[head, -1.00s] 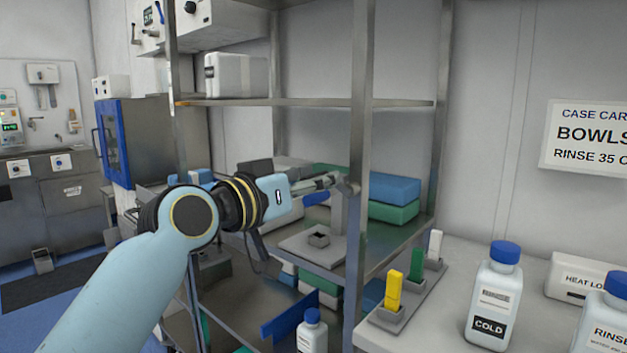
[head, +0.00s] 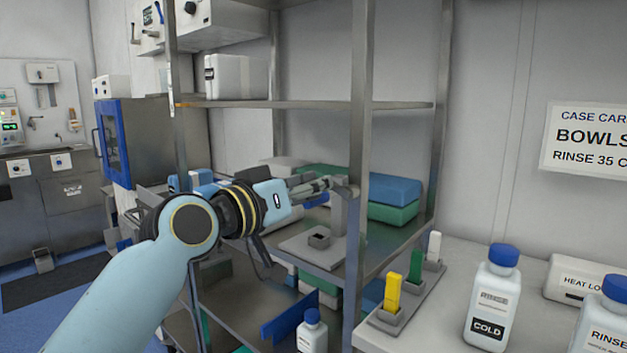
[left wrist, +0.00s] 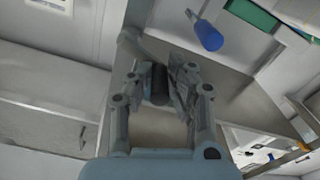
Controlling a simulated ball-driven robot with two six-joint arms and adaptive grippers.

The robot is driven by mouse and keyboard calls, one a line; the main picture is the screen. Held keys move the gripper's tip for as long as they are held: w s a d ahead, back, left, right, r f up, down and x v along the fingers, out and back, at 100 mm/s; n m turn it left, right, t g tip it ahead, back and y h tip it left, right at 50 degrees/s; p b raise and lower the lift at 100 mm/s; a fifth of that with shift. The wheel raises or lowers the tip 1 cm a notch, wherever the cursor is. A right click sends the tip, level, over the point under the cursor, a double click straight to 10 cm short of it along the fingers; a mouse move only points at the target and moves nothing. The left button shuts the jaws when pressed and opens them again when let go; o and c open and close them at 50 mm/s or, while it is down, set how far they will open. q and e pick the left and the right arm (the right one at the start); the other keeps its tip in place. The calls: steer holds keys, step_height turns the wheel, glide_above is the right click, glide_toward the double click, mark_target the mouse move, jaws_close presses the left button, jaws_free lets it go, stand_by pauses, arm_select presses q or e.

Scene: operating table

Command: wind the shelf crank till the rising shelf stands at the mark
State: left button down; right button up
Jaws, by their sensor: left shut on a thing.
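My left gripper (head: 332,186) reaches in from the left, at the top of a grey post (head: 337,215) behind the front upright of the steel rack. In the left wrist view its fingers (left wrist: 160,88) are shut on a dark, short cylinder (left wrist: 158,80), which looks like the crank handle. The fingers hide most of the crank. The post rises beside a grey base plate with a small square socket (head: 318,239) on the middle shelf (head: 345,262). Which shelf rises is not clear, and I cannot make out a sure mark. My right gripper is not in view.
Blue and green packs (head: 393,201) lie behind the post. The upper shelf (head: 310,104) carries a white box (head: 238,76). Yellow, green and white pegs stand on the right counter near a COLD bottle (head: 492,300). A blue-capped bottle (head: 312,331) stands low in front.

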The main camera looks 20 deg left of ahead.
arm_select(q)
steer(key=n, duration=0.1)
steer(key=f+n+p, duration=0.1)
steer(key=shift+a+n, duration=0.1)
steer(key=shift+n, duration=0.2)
steer(key=n, duration=0.1)
steer(key=f+n+p, duration=0.1)
steer(key=n, duration=0.1)
steer(key=n+p, duration=0.1)
steer(key=shift+f+n, duration=0.3)
steer(key=shift+f, duration=0.05)
steer(key=shift+s+d+f+n+p, duration=0.15)
steer(key=shift+d+f+n+p, duration=0.2)
steer(key=shift+n, duration=0.9)
steer(key=shift+s+d+f+n+p, duration=0.1)
steer(key=shift+d+f+n+p, duration=0.35)
steer(key=shift+n, duration=0.75)
steer(key=shift+s+d+f+n+p, duration=0.2)
steer(key=shift+f+n, duration=0.25)
steer(key=shift+n, duration=0.8)
steer(key=c, duration=1.2)
jaws_free()
steer(key=shift+w+r, duration=0.1)
steer(key=shift+c, duration=0.2)
steer(key=v, duration=1.2)
